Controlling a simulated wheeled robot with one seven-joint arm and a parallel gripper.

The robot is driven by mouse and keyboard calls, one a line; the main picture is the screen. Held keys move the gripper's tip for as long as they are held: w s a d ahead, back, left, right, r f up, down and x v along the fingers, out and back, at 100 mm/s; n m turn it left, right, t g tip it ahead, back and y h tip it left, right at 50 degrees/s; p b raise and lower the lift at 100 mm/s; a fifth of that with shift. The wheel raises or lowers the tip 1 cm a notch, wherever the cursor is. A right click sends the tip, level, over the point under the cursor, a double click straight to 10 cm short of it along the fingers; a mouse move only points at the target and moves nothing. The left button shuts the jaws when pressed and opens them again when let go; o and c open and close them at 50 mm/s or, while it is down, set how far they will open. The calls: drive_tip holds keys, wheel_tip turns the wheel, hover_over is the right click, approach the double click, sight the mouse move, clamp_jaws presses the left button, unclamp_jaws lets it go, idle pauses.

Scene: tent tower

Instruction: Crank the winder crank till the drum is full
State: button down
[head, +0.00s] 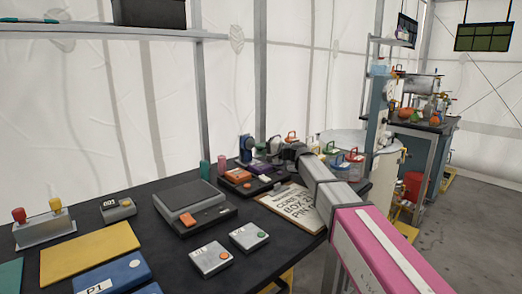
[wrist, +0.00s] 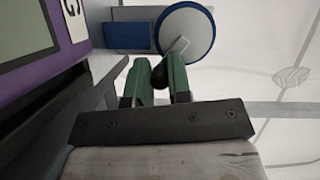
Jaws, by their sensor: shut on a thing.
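The winder shows in the wrist view as a round grey disc with a blue rim (wrist: 187,34) beside a blue block (wrist: 128,35). A thin metal crank arm (wrist: 179,47) crosses the disc's lower part and leads towards a black knob (wrist: 159,74). My gripper (wrist: 160,80) has its two green fingers closed on either side of that knob, shut on it. In the head view the blue winder (head: 244,149) stands small at the table's far edge, with my gripper (head: 273,145) at its right. How full the drum is cannot be told.
A purple device (wrist: 60,75) lies close at left in the wrist view. On the black table (head: 165,235) are a grey scale-like box (head: 190,197), a clipboard (head: 292,206) and small button boxes (head: 210,257). Coloured-lid jars (head: 353,156) stand behind my arm.

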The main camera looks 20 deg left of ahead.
drive_tip(key=shift+a, duration=0.1)
drive_tip(key=c, duration=1.1)
unclamp_jaws()
drive_tip(key=shift+o, duration=0.2)
drive_tip(key=d, duration=1)
drive_tip(key=shift+s+d+r, duration=0.35)
drive_tip(key=shift+s+d, duration=0.05)
drive_tip(key=shift+s, duration=0.05)
